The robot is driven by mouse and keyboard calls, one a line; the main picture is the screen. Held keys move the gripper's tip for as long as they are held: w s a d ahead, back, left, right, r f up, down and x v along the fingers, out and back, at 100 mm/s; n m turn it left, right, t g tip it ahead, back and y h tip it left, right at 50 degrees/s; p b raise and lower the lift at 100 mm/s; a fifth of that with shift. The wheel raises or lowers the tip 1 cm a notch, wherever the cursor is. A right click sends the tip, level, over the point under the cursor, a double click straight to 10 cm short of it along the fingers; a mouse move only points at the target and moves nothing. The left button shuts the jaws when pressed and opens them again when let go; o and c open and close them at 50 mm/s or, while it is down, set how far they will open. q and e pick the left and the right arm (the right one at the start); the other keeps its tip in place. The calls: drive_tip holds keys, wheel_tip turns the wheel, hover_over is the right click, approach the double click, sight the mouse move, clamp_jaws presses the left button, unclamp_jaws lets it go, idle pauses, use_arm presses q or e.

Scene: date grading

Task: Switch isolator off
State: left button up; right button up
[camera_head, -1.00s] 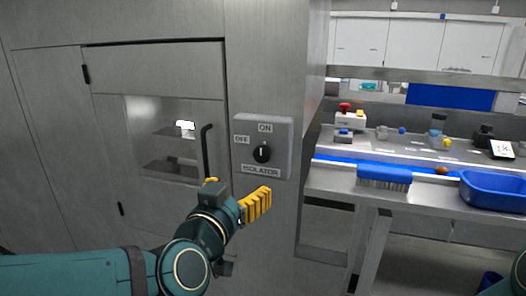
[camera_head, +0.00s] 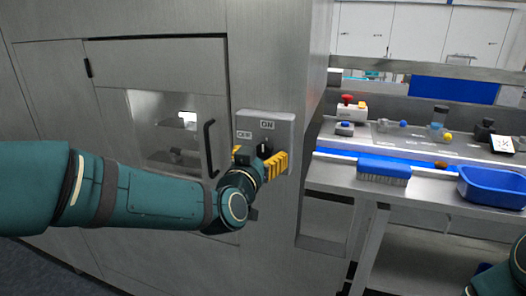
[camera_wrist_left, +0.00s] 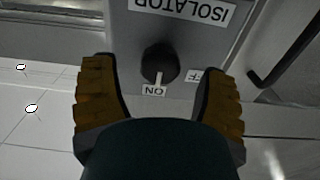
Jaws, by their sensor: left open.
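The isolator is a grey box (camera_head: 285,128) on the steel cabinet's face, with ON and OFF labels and a black rotary knob (camera_head: 264,149). In the left wrist view the knob (camera_wrist_left: 160,64) shows its white mark pointing at the ON label. My left gripper (camera_head: 262,160) is at the isolator, its yellow fingers in front of the box's lower part. In the left wrist view my left gripper (camera_wrist_left: 160,85) is open, with one finger on each side of the knob and a gap to it on both sides. My right gripper is not in view.
A cabinet door with a window and a black handle (camera_head: 209,148) is left of the isolator. To the right, a steel bench holds a blue brush (camera_head: 384,171), a blue tray (camera_head: 490,188) and a red-button box (camera_head: 348,108).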

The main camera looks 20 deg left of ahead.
use_arm(q)
drive_tip(key=shift+w, duration=0.95)
drive_tip(key=c, duration=1.2)
